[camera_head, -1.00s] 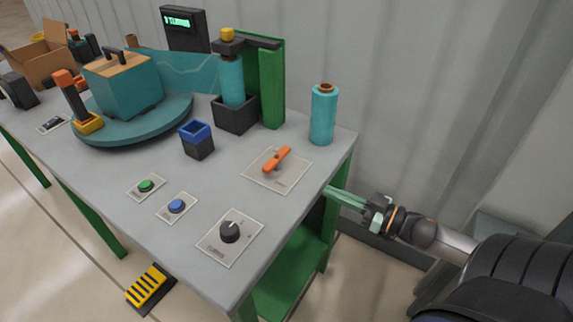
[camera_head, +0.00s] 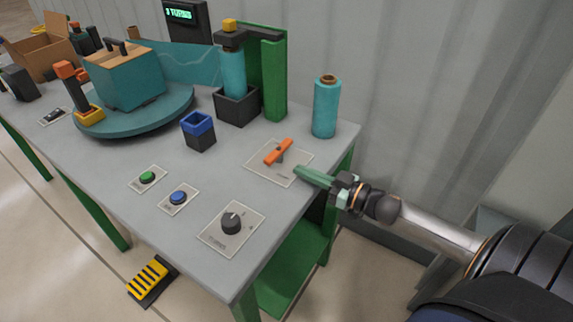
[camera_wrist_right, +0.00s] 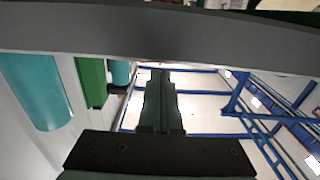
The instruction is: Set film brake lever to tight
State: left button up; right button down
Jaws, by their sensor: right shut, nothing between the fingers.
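The film brake lever is an orange handle (camera_head: 278,151) on a pale label plate (camera_head: 262,171) near the table's right end. It lies slanted, its upper end toward the back right. My right gripper (camera_head: 298,172) is shut and empty, its green fingers at the plate's right edge, just right of and in front of the lever, apart from it as far as I can see. In the right wrist view the shut fingers (camera_wrist_right: 158,100) show in the middle; the lever is not recognisable there. My left gripper is not in view.
A teal film roll (camera_head: 325,108) stands at the table's back right corner, behind the lever. A green post with a film roll (camera_head: 232,75) stands further left. A black knob (camera_head: 231,223), blue button (camera_head: 178,197), green button (camera_head: 147,177) and blue-topped holder (camera_head: 198,132) are on the table (camera_head: 112,201).

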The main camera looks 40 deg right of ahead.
aim_at(275, 160)
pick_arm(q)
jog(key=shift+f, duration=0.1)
pick_arm(e)
jog(key=shift+x, duration=2.8)
jog(key=shift+a, duration=0.2)
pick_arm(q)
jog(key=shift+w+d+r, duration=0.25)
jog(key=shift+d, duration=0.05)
pick_arm(e)
jog(key=shift+m+h, duration=0.3)
jog(key=shift+h, duration=0.2)
